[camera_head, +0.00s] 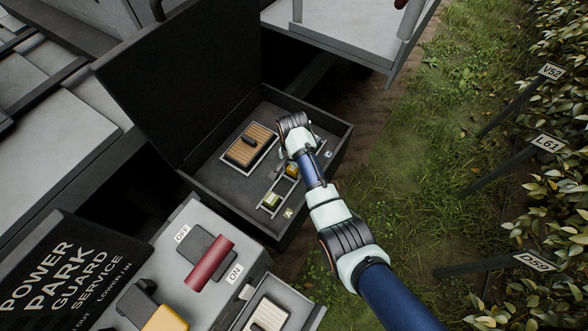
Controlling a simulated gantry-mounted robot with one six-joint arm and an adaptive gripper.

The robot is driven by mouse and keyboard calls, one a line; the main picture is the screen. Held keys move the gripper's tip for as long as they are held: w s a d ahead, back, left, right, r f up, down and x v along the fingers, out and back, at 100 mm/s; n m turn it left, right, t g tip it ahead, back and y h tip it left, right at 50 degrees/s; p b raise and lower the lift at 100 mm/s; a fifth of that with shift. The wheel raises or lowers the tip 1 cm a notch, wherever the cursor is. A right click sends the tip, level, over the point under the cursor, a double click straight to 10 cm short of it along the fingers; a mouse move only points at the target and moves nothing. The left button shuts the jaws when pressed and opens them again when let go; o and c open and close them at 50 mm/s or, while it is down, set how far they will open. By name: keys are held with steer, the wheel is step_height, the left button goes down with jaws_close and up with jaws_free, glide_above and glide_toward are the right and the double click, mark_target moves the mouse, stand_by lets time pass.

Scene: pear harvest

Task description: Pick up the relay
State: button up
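An open dark box (222,171) holds small parts. I cannot tell for sure which part is the relay. My gripper (297,147) is at the end of my arm, over the box's right part. My wrist mostly hides its fingers, so their opening and any contact are unclear.
The box's raised lid (185,75) stands at the back left. In front is a grey panel with a red ON/OFF lever (210,263) and a yellow-ended switch (160,315). Grass and labelled plants (550,143) are right.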

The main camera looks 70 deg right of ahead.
jaws_close()
step_height(320, 180, up, 20)
steer(key=p, duration=0.9)
